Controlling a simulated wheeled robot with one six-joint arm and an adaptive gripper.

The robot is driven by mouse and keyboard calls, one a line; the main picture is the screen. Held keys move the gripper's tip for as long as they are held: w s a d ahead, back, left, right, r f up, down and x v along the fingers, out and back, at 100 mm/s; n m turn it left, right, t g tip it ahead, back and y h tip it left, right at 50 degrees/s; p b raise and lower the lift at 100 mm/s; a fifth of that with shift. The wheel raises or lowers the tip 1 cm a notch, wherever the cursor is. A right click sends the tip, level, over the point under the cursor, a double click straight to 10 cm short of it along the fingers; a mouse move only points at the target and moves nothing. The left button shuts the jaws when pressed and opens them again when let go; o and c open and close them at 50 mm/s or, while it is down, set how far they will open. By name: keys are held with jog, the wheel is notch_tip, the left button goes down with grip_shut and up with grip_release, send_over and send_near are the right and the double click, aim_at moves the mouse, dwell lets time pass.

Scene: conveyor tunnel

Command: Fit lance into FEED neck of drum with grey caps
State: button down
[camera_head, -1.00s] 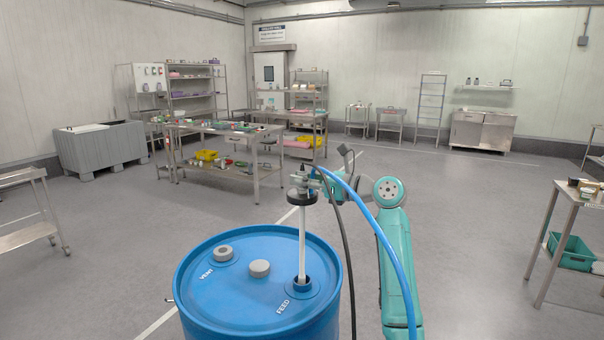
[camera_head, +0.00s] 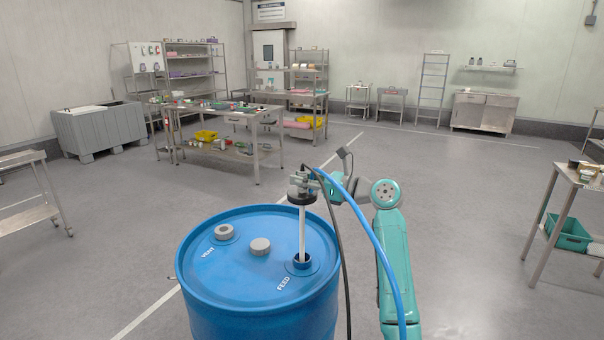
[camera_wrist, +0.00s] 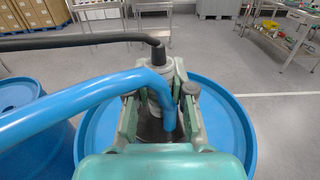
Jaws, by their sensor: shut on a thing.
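The blue drum (camera_head: 262,300) stands upright in front of me, with VENT and FEED lettered on its lid. One grey cap (camera_head: 224,232) sits at VENT; another grey cap (camera_head: 260,246) sits on the lid between VENT and FEED. The pale lance (camera_head: 302,232) stands nearly upright, its lower end inside the blue-rimmed FEED neck (camera_head: 300,262). Its dark collar (camera_head: 302,197) is well above the neck. My gripper (camera_head: 306,183) is shut on the lance's head; in the wrist view, my gripper (camera_wrist: 160,98) has fingers either side of it. The lance's tip is hidden inside the drum.
A blue hose (camera_head: 372,235) and a black cable (camera_head: 343,250) run from the lance head past the drum's right side. The wrist view shows another blue drum (camera_wrist: 30,140) at left. A steel table (camera_head: 566,190) stands at right. Open floor lies behind the drum.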

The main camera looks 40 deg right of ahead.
send_over(303, 241)
jog(key=shift+w+d+f, duration=0.1)
jog(key=shift+w+f, duration=0.1)
jog(key=shift+f, duration=1.15)
jog(key=shift+w+f, duration=0.2)
jog(key=shift+f, duration=1.1)
jog(key=shift+f, duration=0.1)
jog(key=shift+f, duration=7.35)
jog(key=c, duration=0.9)
grip_release()
jog(key=shift+s, duration=0.1)
jog(key=v, duration=1.2)
